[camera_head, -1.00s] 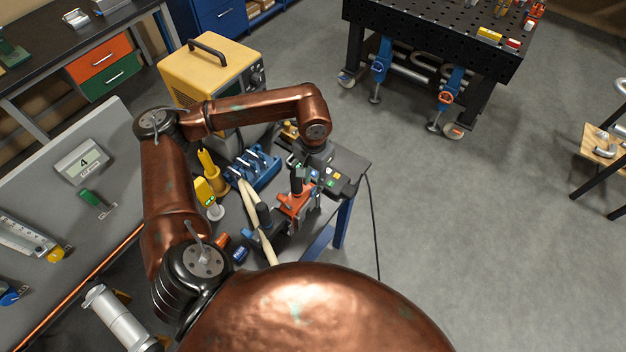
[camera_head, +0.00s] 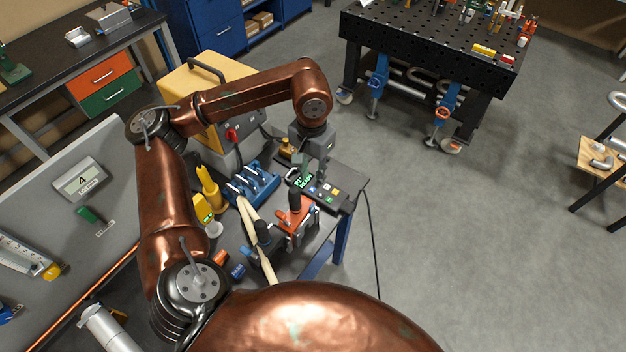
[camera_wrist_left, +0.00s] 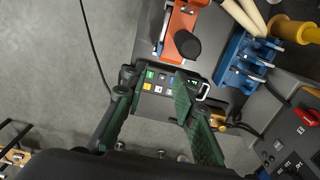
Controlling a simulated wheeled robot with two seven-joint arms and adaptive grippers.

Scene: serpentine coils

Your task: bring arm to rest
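My left arm (camera_head: 168,200), copper coloured, comes in from the left and bends over the small bench. My left gripper (camera_head: 312,172) hangs above a dark control box (camera_head: 334,198) with coloured buttons and a lit green display. In the left wrist view the gripper (camera_wrist_left: 158,88) has its two green fingers wide apart, with nothing between them. The control box (camera_wrist_left: 158,78) lies beyond the fingertips, and one finger partly covers it. I cannot judge the exact gap to it. My right gripper is in neither view.
An orange clamp tool (camera_head: 294,215), a blue rack (camera_head: 252,184) and yellow bottle-like item (camera_head: 209,187) crowd the bench. A yellow machine (camera_head: 190,85) stands behind.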

